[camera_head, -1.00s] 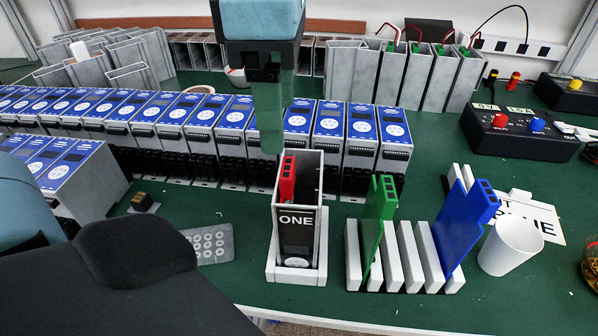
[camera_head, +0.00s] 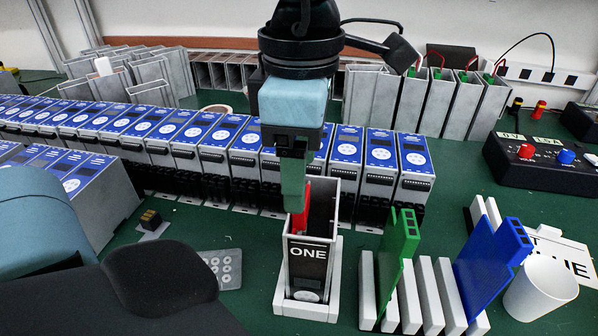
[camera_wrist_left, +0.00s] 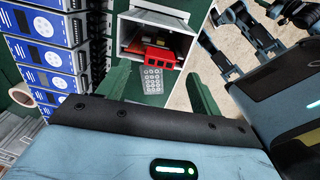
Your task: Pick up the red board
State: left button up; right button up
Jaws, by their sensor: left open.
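The red board (camera_head: 301,217) stands upright in the open-topped grey box marked ONE (camera_head: 309,255), at its left side in the head view. Its red top end also shows in the left wrist view (camera_wrist_left: 147,59), in the mouth of the box. My left gripper (camera_head: 294,206) hangs from above over the box. Its green finger overlaps the board's top in the head view. In the left wrist view, the two green fingers (camera_wrist_left: 157,78) are apart, with the red end between them and beyond their tips. I cannot tell whether a finger touches it. My right gripper is not in view.
A white slotted rack (camera_head: 430,290) with a green board (camera_head: 399,258) and a blue board (camera_head: 492,262) stands right of the box. A white cup (camera_head: 540,288) is farther right. A row of blue-faced units (camera_head: 205,152) stands close behind the box.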

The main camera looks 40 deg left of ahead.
pick_arm(q)
jog(key=shift+f, duration=1.85)
jog(key=c, duration=1)
jog(key=shift+w+r, duration=0.1)
notch_tip(320, 180, up, 28)
jog(key=p, duration=0.4)
